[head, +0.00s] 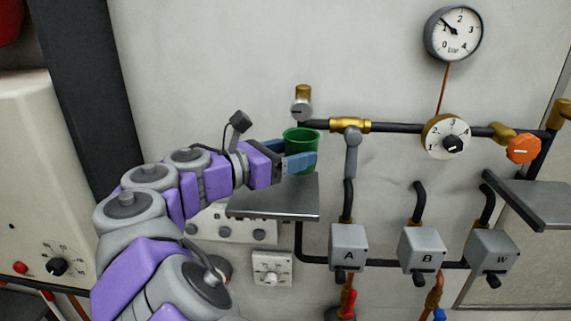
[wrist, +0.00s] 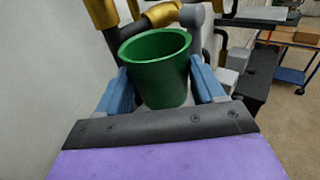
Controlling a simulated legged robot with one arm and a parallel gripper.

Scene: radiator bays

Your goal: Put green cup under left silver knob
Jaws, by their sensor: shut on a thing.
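The green cup (head: 301,150) is held upright between the blue fingers of my gripper (head: 291,156). In the head view it is over the grey metal shelf (head: 275,196), near its back right part; I cannot tell whether its base touches the shelf.
A dark pipe with a brass fitting (head: 350,125) and a grey lever (head: 352,155) runs right of the cup. A white dial (head: 446,137), gauge (head: 453,33) and orange knob (head: 523,149) are further right. Grey boxes A (head: 348,248), B (head: 421,250) and W (head: 491,251) are below.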

